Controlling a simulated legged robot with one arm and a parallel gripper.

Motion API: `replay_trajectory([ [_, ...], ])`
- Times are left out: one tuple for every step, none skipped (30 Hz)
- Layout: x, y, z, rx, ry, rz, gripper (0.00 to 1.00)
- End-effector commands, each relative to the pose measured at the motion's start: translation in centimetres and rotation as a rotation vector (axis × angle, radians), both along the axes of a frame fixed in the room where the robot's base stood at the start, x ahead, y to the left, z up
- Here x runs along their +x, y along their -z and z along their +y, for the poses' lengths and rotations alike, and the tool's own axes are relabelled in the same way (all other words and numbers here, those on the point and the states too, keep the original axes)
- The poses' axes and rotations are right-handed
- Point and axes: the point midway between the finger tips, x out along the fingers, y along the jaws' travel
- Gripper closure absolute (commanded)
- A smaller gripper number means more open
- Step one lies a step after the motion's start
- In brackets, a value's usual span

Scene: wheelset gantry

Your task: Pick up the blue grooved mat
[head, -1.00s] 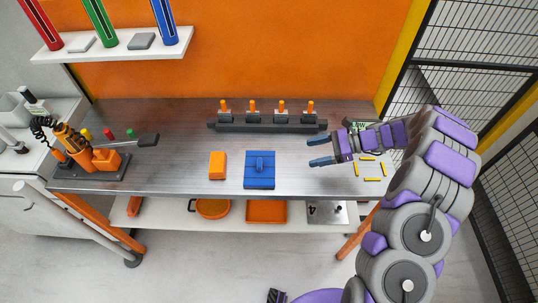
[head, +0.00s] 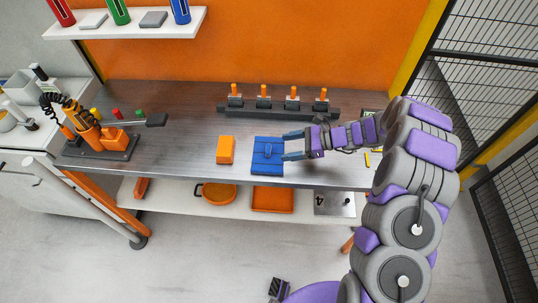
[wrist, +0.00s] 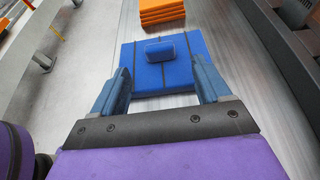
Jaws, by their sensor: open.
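The blue grooved mat (head: 266,164) lies flat on the metal workbench (head: 190,147), with a raised blue grip on its top. In the wrist view the mat (wrist: 178,78) lies straight ahead, with dark grooves and the grip block (wrist: 160,50) near its middle. My gripper (head: 290,145) is open at the right side of the mat. In the wrist view its two blue fingers (wrist: 160,92) are apart, at the mat's near edge, with the grip block beyond the fingertips. Nothing is held. Whether the fingers touch the mat cannot be told.
An orange block (head: 225,150) lies left of the mat. A dark rack with orange-topped pegs (head: 277,110) stands behind. An orange tool station (head: 100,140) is at the left. A lower shelf holds an orange tray (head: 272,200) and an orange round pan (head: 218,194).

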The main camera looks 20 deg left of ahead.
Motion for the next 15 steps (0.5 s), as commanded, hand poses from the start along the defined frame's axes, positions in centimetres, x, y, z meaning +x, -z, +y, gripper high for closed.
replay_trajectory([
  [-0.2, 0.4, 0.8, -0.001, -0.003, 0.001, 0.23],
  [-0.4, 0.6, 1.2, -0.001, -0.003, 0.001, 0.23],
  [-0.5, 0.9, 1.8, -0.003, -0.004, 0.001, 0.23],
  [-0.6, 1.0, 2.3, -0.003, -0.004, 0.001, 0.23],
  [-0.7, 1.1, 2.7, -0.003, -0.004, 0.000, 0.23],
  [-0.8, 1.3, 3.1, -0.004, -0.004, 0.000, 0.23],
  [-0.8, 1.4, 3.4, -0.003, -0.003, 0.000, 0.23],
  [-0.9, 1.5, 3.6, -0.003, -0.002, -0.001, 0.23],
  [-0.9, 1.6, 3.9, -0.003, -0.001, -0.001, 0.23],
  [-1.0, 1.6, 4.0, -0.003, -0.001, -0.001, 0.23],
  [-1.0, 1.6, 4.1, -0.003, -0.001, -0.001, 0.23],
  [-1.0, 1.6, 4.2, -0.003, -0.001, -0.001, 0.23],
  [-1.0, 1.6, 4.2, -0.003, 0.000, -0.002, 0.23],
  [-1.0, 1.6, 4.2, -0.002, 0.000, -0.001, 0.23],
  [-1.0, 1.6, 4.2, -0.002, 0.000, -0.001, 0.23],
])
